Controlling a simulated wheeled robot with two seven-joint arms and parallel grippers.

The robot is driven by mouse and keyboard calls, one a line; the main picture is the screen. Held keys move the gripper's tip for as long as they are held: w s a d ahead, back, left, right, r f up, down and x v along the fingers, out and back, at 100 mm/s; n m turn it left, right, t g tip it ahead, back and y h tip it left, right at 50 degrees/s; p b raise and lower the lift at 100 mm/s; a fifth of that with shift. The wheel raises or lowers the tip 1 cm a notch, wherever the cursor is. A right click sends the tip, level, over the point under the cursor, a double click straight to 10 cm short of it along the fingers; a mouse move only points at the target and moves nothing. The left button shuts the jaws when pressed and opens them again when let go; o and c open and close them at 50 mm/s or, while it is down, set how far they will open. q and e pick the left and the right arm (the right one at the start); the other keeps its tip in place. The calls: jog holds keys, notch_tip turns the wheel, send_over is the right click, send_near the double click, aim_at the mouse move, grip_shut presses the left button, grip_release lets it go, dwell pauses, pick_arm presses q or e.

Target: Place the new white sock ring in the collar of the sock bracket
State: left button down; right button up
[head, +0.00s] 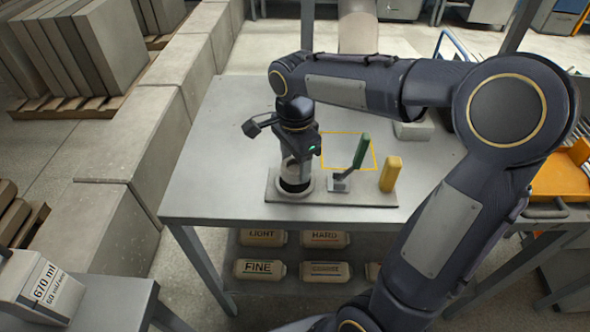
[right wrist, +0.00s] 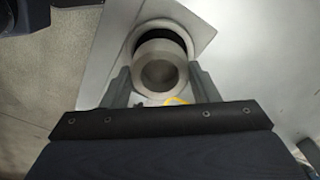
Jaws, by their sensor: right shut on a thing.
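The sock bracket (head: 335,197) is a grey plate on the table with a round, dark-lined collar (head: 295,187) at its left end. My right gripper (head: 296,160) points down over the collar. In the right wrist view its two fingers (right wrist: 162,88) are shut on a pale ring (right wrist: 160,68), one at each side. The dark collar opening (right wrist: 160,42) shows behind the ring's far edge. I cannot tell whether the ring is inside the collar or just above it. My left gripper is not in view.
Bags labelled LIGHT, HARD and FINE (head: 258,269) lie below. The table's left part is clear.

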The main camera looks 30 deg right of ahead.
aim_at(295, 165)
jog(key=shift+f, duration=1.6)
